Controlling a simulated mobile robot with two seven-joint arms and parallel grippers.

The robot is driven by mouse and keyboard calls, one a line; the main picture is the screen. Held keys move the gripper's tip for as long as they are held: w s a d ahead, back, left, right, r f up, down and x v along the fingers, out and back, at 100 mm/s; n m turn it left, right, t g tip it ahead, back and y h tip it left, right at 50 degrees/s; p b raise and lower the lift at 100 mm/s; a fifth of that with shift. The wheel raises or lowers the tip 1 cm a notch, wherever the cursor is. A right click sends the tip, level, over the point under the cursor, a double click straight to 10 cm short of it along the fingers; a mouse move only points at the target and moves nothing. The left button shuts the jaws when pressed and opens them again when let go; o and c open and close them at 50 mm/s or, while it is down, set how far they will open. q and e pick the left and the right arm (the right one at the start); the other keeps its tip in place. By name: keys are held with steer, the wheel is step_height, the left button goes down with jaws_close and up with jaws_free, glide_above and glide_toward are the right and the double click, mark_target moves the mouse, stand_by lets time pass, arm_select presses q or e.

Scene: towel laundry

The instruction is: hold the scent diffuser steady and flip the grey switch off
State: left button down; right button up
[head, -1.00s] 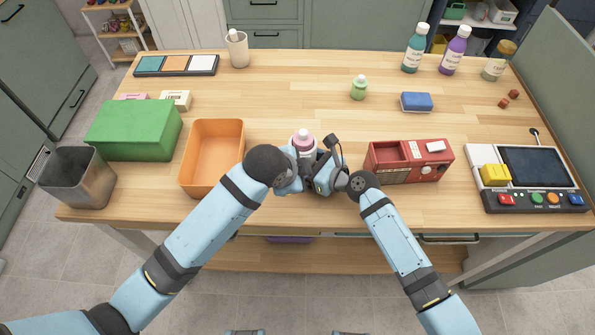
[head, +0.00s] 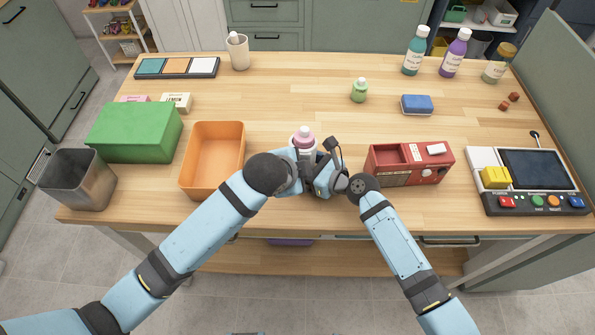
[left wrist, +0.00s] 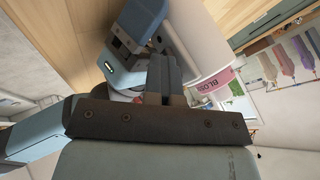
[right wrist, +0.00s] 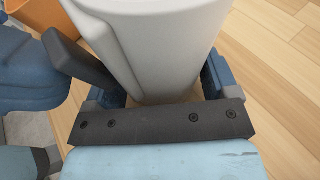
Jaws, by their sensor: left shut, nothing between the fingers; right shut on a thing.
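The scent diffuser is a white, rounded body (right wrist: 165,45) with a pink-labelled bottle (head: 304,140) on top, near the table's front middle. The label also shows in the left wrist view (left wrist: 218,80). My right gripper (head: 323,175) is shut around the white body, with one finger on each side in the right wrist view (right wrist: 165,85). My left gripper (head: 297,170) is shut and empty, close against the diffuser. Its fingertips (left wrist: 165,62) overlap the white body in the left wrist view; I cannot tell whether they touch it. I cannot make out the grey switch.
An orange bin (head: 214,187) stands left of the diffuser, beside a green box (head: 135,130) and a metal bin (head: 80,185). A red box (head: 420,172) stands close on the right, then a control panel (head: 535,205). The table behind the diffuser is mostly clear.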

arm_select(q)
steer(key=shift+r, duration=0.1)
arm_select(e)
steer(key=shift+d+f, duration=0.1)
arm_select(q)
steer(key=s+a+r, duration=0.3)
steer(key=s+r, duration=0.2)
steer(key=s, duration=0.6)
steer(key=shift+s, duration=0.2)
steer(key=shift+r, duration=0.1)
